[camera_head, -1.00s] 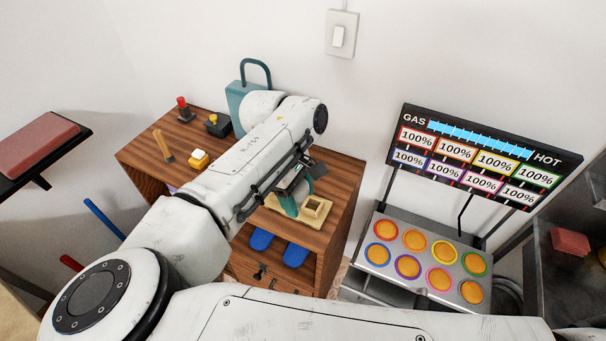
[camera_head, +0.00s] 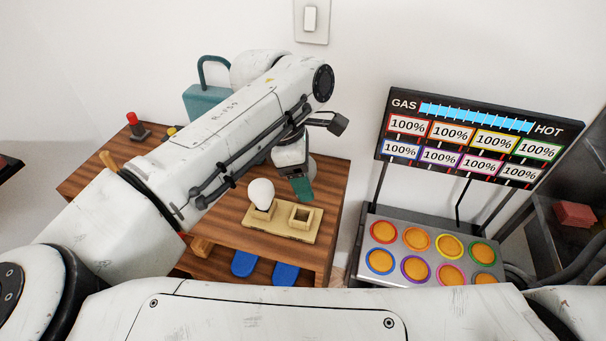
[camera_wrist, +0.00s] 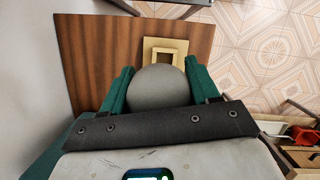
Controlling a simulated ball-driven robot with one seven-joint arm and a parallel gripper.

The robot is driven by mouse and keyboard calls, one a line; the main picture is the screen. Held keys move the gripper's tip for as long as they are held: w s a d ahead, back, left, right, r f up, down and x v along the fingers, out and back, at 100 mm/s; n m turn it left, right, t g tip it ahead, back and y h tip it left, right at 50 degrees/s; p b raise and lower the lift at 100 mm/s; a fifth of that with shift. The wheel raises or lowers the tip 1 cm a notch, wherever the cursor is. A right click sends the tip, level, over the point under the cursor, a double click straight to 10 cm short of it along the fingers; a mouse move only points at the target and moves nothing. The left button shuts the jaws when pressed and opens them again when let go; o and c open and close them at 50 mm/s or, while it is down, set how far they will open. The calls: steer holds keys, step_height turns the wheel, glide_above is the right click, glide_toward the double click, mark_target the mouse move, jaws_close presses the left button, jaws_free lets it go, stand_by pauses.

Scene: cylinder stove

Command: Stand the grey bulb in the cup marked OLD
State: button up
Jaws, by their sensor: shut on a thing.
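The grey bulb (camera_wrist: 160,87) is round and sits between the two green fingers of my gripper (camera_wrist: 160,92) in the wrist view. In the head view my gripper (camera_head: 301,188) is shut and hangs above the back of a tan holder (camera_head: 273,228) on the wooden cabinet. The holder has two square cups. A white bulb (camera_head: 261,193) stands in the left cup; the right cup (camera_head: 302,216) looks empty. The wrist view shows one square cup (camera_wrist: 165,49) beyond the grey bulb. I cannot read any OLD marking.
The wooden cabinet top (camera_head: 222,222) is clear around the holder. A teal object with a looped handle (camera_head: 205,100) stands at the back left, and a red-topped button (camera_head: 132,120) farther left. A gas panel (camera_head: 475,150) and burner tray (camera_head: 425,252) stand to the right.

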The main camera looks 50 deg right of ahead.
steer(key=shift+f+b, duration=0.15)
steer(key=shift+b, duration=0.4)
steer(key=shift+f+b, duration=0.2)
steer(key=shift+b, duration=0.15)
steer(key=b, duration=0.6)
glide_above(309, 216)
steer(key=w, duration=0.1)
steer(key=f, duration=0.5)
steer(key=shift+a+f, duration=0.1)
steer(key=shift+a, duration=0.1)
steer(key=shift+b, duration=1.1)
stand_by(0.7)
steer(key=shift+f+b, duration=1.6)
steer(key=shift+b, duration=0.45)
steer(key=o, duration=1.1)
steer(key=shift+o, duration=0.2)
steer(key=p+v, duration=0.1)
steer(key=v, duration=0.9)
steer(key=shift+r+p, duration=0.4)
